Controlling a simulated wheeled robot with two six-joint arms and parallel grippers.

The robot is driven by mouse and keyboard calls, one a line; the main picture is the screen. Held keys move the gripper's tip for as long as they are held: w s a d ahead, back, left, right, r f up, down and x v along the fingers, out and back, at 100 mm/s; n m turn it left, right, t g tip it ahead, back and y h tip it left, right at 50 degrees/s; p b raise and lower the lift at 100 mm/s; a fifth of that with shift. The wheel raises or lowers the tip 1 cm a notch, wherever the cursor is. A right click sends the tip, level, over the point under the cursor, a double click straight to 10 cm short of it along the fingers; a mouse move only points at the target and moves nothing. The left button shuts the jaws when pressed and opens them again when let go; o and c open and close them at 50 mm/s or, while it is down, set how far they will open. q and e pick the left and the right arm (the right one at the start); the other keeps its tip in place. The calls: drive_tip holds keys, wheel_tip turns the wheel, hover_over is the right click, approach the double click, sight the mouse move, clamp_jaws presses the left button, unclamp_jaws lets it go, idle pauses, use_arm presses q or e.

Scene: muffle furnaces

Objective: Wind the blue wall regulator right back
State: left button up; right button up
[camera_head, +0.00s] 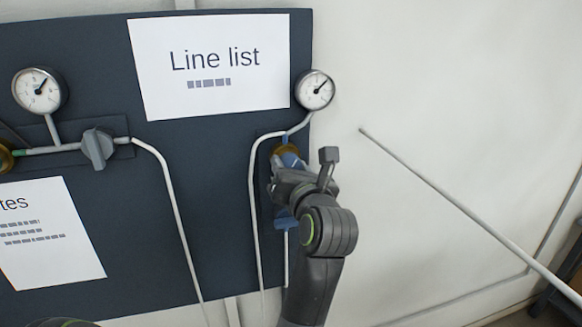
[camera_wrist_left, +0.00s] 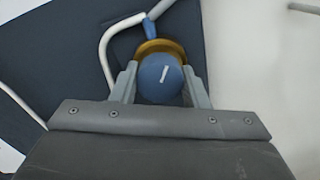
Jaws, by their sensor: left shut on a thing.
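The blue regulator knob (camera_wrist_left: 160,78) has a white index line on its face, tilted slightly right of upright in the left wrist view. A brass collar (camera_wrist_left: 160,46) sits behind it. My left gripper (camera_wrist_left: 160,84) is shut on the knob, one finger on each side. In the head view the left gripper (camera_head: 285,185) reaches the regulator at the panel's right edge and hides most of it; some blue (camera_head: 284,220) shows below the gripper. A round gauge (camera_head: 315,90) is above the regulator, its needle pointing up and right. My right gripper is not in view.
The dark wall panel (camera_head: 215,190) carries a grey valve handle (camera_head: 97,148), a second gauge (camera_head: 39,90) and white pipes. A "Line list" sheet (camera_head: 210,65) hangs at the top. A pale rod (camera_head: 450,200) crosses the white wall on the right.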

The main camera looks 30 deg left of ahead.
use_arm(q)
drive_tip(key=shift+n, duration=0.3)
drive_tip(key=shift+f+n+b, duration=0.1)
drive_tip(key=shift+n+b, duration=0.55)
drive_tip(key=shift+n, duration=0.15)
drive_tip(key=n+b, duration=0.2)
drive_tip(key=n, duration=0.1)
drive_tip(key=shift+n, duration=0.3)
drive_tip(key=n+b, duration=0.2)
drive_tip(key=n, duration=0.2)
drive_tip(key=shift+n, duration=0.3)
drive_tip(key=n+b, duration=0.2)
drive_tip(key=n, duration=0.1)
drive_tip(key=n+b, duration=0.3)
drive_tip(key=n, duration=0.3)
drive_tip(key=n+b, duration=0.2)
drive_tip(key=n, duration=0.2)
drive_tip(key=shift+n, duration=0.4)
drive_tip(key=shift+r, duration=0.25)
